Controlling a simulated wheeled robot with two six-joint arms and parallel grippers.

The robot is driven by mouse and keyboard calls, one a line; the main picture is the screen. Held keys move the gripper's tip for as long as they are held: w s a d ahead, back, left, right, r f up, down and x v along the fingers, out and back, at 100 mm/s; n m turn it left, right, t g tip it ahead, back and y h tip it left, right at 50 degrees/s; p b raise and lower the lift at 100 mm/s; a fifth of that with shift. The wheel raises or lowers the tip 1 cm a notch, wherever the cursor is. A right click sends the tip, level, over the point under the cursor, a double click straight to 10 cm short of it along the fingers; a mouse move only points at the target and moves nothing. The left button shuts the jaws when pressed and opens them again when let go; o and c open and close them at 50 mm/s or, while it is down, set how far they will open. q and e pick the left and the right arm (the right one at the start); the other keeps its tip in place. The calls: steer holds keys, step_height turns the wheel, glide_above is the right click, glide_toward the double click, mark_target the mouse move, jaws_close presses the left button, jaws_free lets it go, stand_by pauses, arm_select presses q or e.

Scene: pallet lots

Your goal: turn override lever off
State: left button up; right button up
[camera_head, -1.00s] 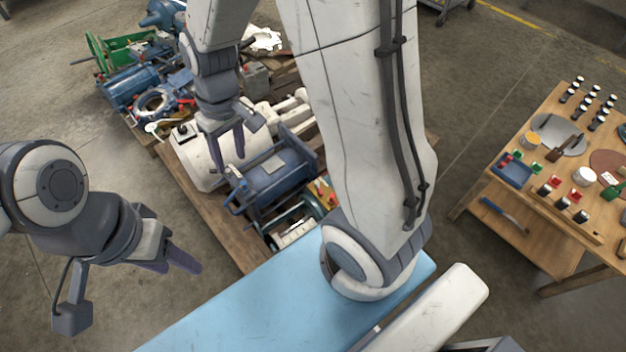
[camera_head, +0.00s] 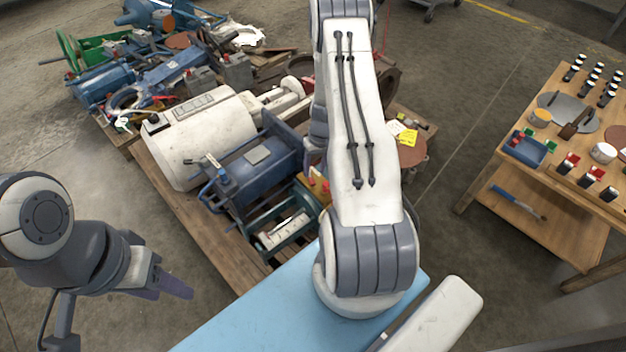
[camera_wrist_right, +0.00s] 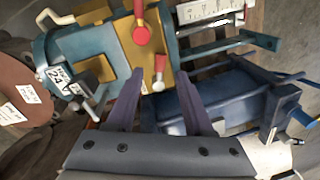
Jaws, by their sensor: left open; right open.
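In the right wrist view, a yellow-and-teal unit (camera_wrist_right: 119,52) carries a lever with a red round knob (camera_wrist_right: 142,35). Which one is the override lever I cannot tell. Red knobs on the yellow unit also show in the head view (camera_head: 325,186), beside my right arm. My right gripper (camera_wrist_right: 160,82) is open, its fingers pointing toward the unit; contact is not clear. My right arm mostly hides it in the head view. My left gripper (camera_head: 172,284) is open and empty, at the left.
A blue machine (camera_head: 262,165) and a large white cylinder (camera_head: 205,135) sit on a wooden pallet (camera_head: 222,238) crowded with parts. A brown disc with labels (camera_wrist_right: 24,92) lies left in the wrist view. A wooden workbench (camera_head: 575,225) stands at right, with clear floor between.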

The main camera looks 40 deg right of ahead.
mark_target(312, 180)
steer(key=shift+w+a+f+b, duration=0.15)
steer(key=shift+f+b, duration=0.15)
steer(key=shift+f, duration=0.85)
steer(key=shift+s+a+f+b, duration=0.15)
steer(key=shift+f+b, duration=0.1)
steer(key=shift+f, duration=0.9)
steer(key=shift+w, duration=0.1)
steer(key=shift+c, duration=0.4)
jaws_close()
